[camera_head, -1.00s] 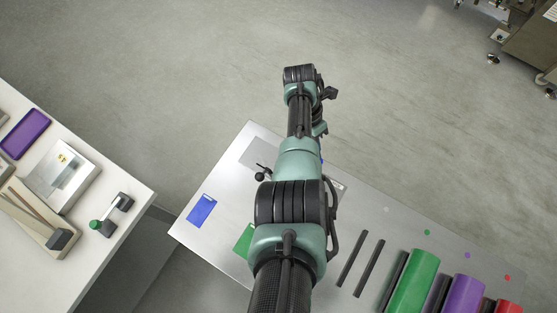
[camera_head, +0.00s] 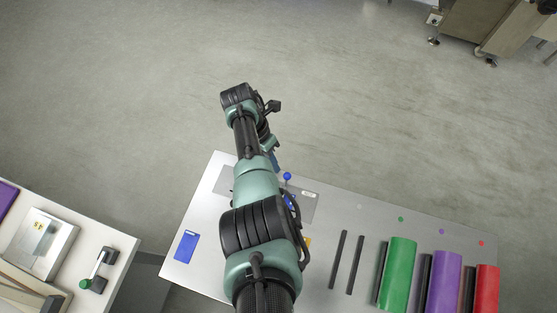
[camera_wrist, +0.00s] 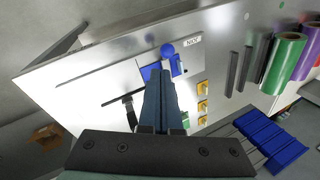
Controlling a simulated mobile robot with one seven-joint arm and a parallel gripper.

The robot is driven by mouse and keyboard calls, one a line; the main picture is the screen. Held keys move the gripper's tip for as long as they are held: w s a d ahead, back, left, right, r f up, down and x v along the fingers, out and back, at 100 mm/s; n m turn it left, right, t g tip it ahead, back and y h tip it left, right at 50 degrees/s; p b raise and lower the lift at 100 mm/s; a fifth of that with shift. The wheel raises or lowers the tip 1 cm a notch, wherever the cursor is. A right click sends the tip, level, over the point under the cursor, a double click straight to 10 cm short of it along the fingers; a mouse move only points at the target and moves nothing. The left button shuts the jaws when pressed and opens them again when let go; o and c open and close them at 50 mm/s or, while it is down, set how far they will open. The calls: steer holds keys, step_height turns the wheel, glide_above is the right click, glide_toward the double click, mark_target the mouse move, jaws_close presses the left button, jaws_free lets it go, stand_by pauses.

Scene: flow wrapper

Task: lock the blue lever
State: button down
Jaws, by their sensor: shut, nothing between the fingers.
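The blue lever's round knob (camera_head: 287,176) shows just right of my forearm, above the grey plate on the metal table. In the wrist view the blue knob (camera_wrist: 167,50) sits just beyond my fingertips, with blue parts on both sides of it. My gripper (camera_wrist: 160,75) is shut with nothing between its fingers, and its tips point at the lever. I cannot tell whether they touch it. The lever's base is partly hidden by my fingers. In the head view my arm hides most of the gripper.
A black handle (camera_wrist: 131,108) stands left of my fingers. Yellow blocks (camera_wrist: 202,88) lie to the right. Green (camera_head: 398,272), purple (camera_head: 445,281) and red (camera_head: 486,289) rolls lie on the table's right. A white table (camera_head: 104,239) stands at left, with clear floor behind.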

steer(key=w+a+r+b, duration=0.1)
steer(key=w+r+b, duration=0.1)
steer(key=w+r, duration=0.3)
steer(key=v, duration=0.3)
steer(key=shift+s, duration=0.35)
steer(key=shift+d+r, duration=0.1)
